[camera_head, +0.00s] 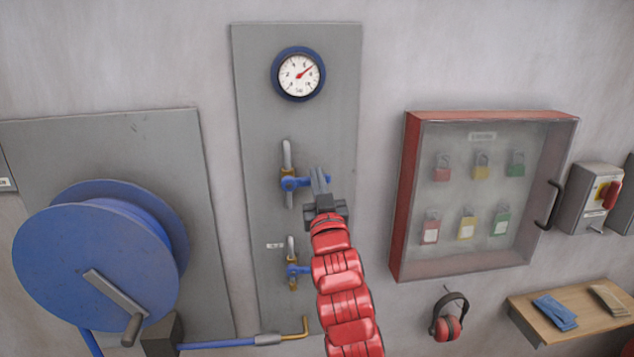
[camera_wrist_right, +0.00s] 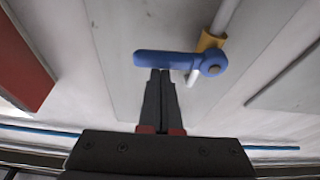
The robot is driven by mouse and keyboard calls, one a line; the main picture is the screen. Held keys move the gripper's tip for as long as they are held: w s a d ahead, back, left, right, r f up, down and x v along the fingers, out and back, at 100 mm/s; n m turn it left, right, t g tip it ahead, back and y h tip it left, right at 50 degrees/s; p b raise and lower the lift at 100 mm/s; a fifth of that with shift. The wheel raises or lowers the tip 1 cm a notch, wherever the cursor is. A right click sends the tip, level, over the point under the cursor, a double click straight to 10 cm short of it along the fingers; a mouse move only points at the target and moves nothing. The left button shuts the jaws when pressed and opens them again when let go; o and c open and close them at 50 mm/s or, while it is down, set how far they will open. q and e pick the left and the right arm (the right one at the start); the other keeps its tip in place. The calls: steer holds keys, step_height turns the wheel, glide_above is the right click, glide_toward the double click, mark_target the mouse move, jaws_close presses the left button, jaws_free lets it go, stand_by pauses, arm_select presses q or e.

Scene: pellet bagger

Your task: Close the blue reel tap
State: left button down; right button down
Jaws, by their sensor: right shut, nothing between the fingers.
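Two brass taps with blue lever handles sit on the grey wall panel (camera_head: 251,90), an upper tap (camera_head: 291,183) and a lower tap (camera_head: 293,271). I cannot tell from the small label which is the reel tap. Both levers lie roughly crosswise to their vertical pipes, pointing right. My right gripper (camera_head: 319,176) is shut and empty, its tips at the free end of the upper lever. In the right wrist view the shut fingertips (camera_wrist_right: 160,74) reach the edge of the blue lever (camera_wrist_right: 165,60); I cannot tell whether they touch. My left gripper is out of view.
A blue hose reel (camera_head: 90,262) with a crank stands out at the left. A round gauge (camera_head: 299,75) is above the taps. A red-framed padlock cabinet (camera_head: 406,190) juts out at the right, above ear defenders (camera_head: 449,318) and a wooden shelf (camera_head: 590,322). A blue hose (camera_head: 220,343) runs below.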

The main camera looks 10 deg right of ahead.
steer(key=f+m+b, duration=0.1)
steer(key=b, duration=0.2)
steer(key=shift+f+h, duration=0.25)
steer(key=shift+h, duration=0.15)
steer(key=shift+s, duration=0.1)
